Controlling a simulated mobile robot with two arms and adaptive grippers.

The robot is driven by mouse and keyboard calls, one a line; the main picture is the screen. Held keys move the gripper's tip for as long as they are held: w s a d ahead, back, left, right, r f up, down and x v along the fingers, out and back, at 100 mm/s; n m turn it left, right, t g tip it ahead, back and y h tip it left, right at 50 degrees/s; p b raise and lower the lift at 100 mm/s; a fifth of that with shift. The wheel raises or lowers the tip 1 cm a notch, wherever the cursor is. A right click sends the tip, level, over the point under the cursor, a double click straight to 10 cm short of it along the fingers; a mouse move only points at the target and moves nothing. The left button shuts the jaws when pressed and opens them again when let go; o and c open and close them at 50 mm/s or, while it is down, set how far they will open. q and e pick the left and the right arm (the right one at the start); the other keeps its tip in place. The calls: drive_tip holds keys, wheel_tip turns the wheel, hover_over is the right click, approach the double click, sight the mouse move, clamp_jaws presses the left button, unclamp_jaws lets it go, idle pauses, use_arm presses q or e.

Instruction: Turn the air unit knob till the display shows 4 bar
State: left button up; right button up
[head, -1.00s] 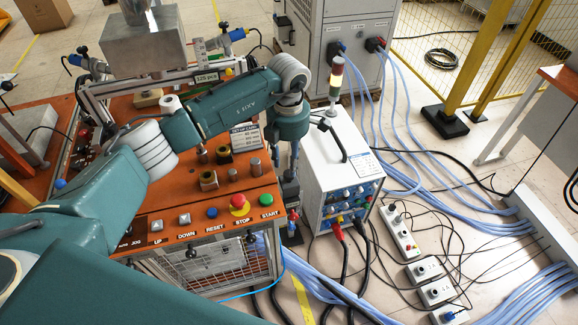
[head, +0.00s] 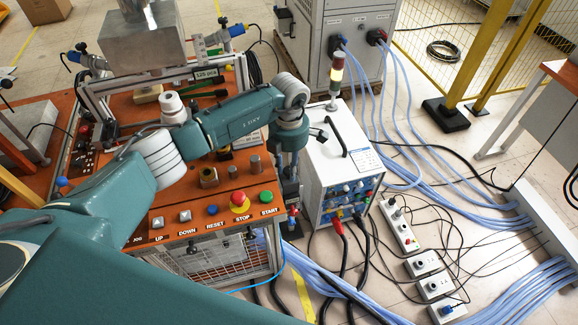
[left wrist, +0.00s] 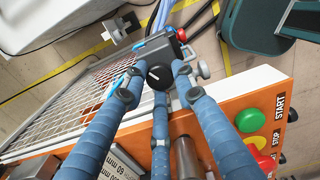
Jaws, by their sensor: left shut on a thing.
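The air unit knob (left wrist: 159,75), black with a white mark line, sits between the fingertips of my left gripper (left wrist: 160,84) in the left wrist view. The blue fingers are closed around it from several sides. The air unit (left wrist: 180,36) shows partly behind the knob, with a red part at its top. I cannot see a pressure display in either view. My right gripper is not in view.
The orange bench (head: 222,190) carries a red stop button (head: 240,199), a green start button (head: 265,197) and metal posts close to my arm. A white power box (head: 341,148) stands just right of my gripper. Cables and sockets cover the floor at right.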

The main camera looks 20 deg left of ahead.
use_arm(q)
drive_tip(key=shift+b, duration=0.3)
drive_tip(key=shift+w+f+m+b, duration=0.1)
drive_tip(key=shift+m+b, duration=0.5)
drive_tip(key=shift+b, duration=0.1)
drive_tip(key=m+b, duration=0.6)
drive_tip(key=b, duration=0.2)
drive_tip(key=shift+m+b, duration=0.3)
drive_tip(key=shift+m, duration=0.1)
drive_tip(key=shift+r+m+b, duration=0.15)
drive_tip(key=shift+m+b, duration=0.7)
drive_tip(key=shift+m, duration=0.1)
drive_tip(key=shift+r+m+b, duration=0.1)
drive_tip(key=shift+m+b, duration=0.7)
drive_tip(key=shift+m, duration=0.15)
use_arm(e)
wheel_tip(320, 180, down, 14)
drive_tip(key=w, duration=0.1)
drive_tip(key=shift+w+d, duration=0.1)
use_arm(q)
drive_tip(key=o, duration=0.9)
wheel_tip(320, 180, up, 12)
drive_tip(key=shift+r, duration=0.1)
